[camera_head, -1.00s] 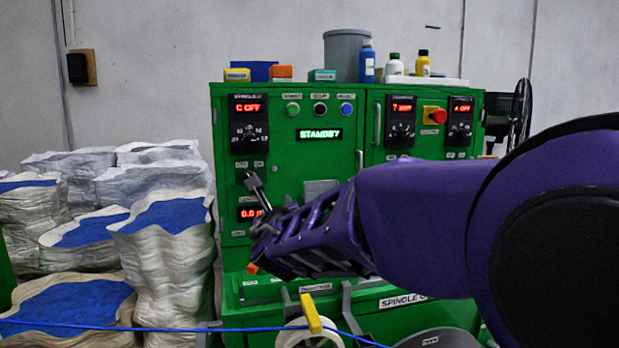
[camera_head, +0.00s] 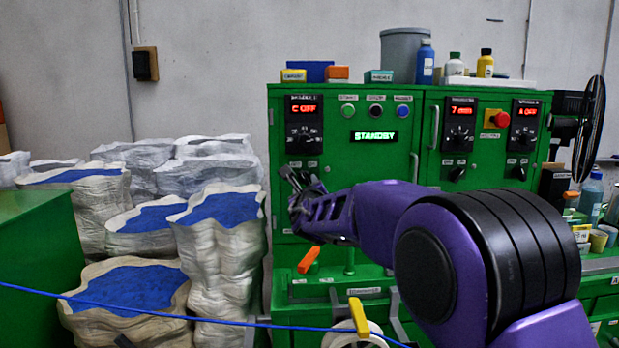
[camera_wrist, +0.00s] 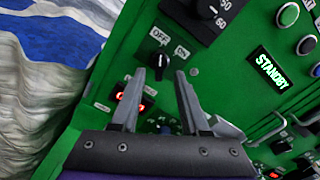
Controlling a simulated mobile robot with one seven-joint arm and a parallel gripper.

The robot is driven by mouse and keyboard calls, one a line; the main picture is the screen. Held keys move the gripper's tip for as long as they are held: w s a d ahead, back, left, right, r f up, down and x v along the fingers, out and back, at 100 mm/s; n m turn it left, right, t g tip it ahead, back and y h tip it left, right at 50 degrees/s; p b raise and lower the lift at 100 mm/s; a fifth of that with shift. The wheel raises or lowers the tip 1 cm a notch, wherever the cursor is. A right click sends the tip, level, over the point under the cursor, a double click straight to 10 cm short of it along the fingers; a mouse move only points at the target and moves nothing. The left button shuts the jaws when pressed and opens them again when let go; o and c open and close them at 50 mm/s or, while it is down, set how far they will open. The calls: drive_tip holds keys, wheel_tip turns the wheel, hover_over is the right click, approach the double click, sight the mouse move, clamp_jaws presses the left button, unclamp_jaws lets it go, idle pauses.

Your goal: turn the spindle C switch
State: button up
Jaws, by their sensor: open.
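The green cabinet carries the spindle C panel (camera_head: 304,123) with a red "C OFF" display and a dial on its upper left. Below the dial, the black spindle C switch (camera_wrist: 158,60) shows in the wrist view between small OFF and ON labels. My gripper (camera_wrist: 160,73) is open and empty, its two fingertips pointing at the switch, one on each side of it in that view. Contact cannot be told. In the head view my gripper (camera_head: 298,176) is in front of the cabinet just below the OFF/ON labels and hides the switch.
A green "STANDBY" display (camera_head: 375,137) and a red emergency button (camera_head: 497,119) are to the right. Sacks of blue material (camera_head: 222,220) stand left of the cabinet. A blue cable (camera_head: 185,316) crosses the foreground. An orange lever (camera_head: 309,260) sticks up below my gripper.

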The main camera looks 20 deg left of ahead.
sight(304, 179)
drive_tip(key=shift+p+x, duration=0.45)
drive_tip(key=shift+x, duration=1.9)
drive_tip(key=shift+c, duration=0.3)
clamp_jaws()
